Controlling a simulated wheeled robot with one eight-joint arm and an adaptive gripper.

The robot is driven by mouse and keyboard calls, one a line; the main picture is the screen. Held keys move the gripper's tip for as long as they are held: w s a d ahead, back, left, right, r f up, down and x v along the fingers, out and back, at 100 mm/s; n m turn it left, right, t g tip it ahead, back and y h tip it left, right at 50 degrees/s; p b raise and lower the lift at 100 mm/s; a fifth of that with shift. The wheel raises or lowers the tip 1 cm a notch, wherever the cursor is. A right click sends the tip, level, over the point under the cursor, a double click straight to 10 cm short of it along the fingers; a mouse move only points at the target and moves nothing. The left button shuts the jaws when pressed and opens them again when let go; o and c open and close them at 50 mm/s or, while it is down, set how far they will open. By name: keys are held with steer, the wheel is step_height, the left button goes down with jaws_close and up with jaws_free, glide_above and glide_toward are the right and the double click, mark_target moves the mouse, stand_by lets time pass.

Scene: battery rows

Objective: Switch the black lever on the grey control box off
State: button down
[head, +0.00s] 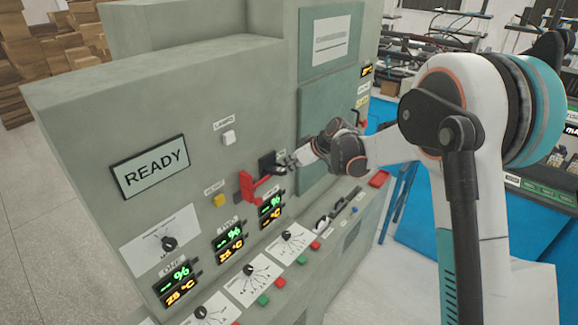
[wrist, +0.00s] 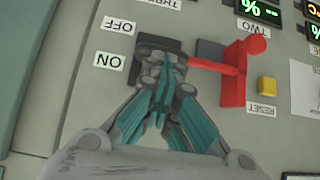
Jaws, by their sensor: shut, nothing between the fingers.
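The grey control box (head: 240,80) fills the left and middle of the head view. A dark lever mount (head: 267,162) sits on its front, right of a red lever. In the wrist view a black piece (wrist: 158,42) shows beside the ON and OFF labels, partly covered by my fingers; I cannot tell the black lever's handle or its position. My gripper (head: 286,161) is shut and empty, its tips at this black piece. In the wrist view my gripper (wrist: 163,80) overlaps it; contact cannot be told.
The red lever (head: 256,187) stands out close beside my fingers; in the wrist view its red arm (wrist: 234,75) is just right of them. A yellow reset button (head: 219,200), a white button (head: 228,137) and several dials surround it. A blue surface (head: 430,255) lies right.

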steer(key=shift+s+d+f+t+y+b, duration=0.35)
steer(key=shift+f+b, duration=0.6)
steer(key=shift+b, duration=0.7)
steer(key=shift+d+f+t+y+b, duration=0.1)
steer(key=shift+f+t+y+b, duration=0.4)
steer(key=shift+f+b, duration=0.85)
steer(key=shift+s+d+f+t+y+b, duration=0.25)
steer(key=shift+f+y+b, duration=0.3)
steer(key=shift+b, duration=1.45)
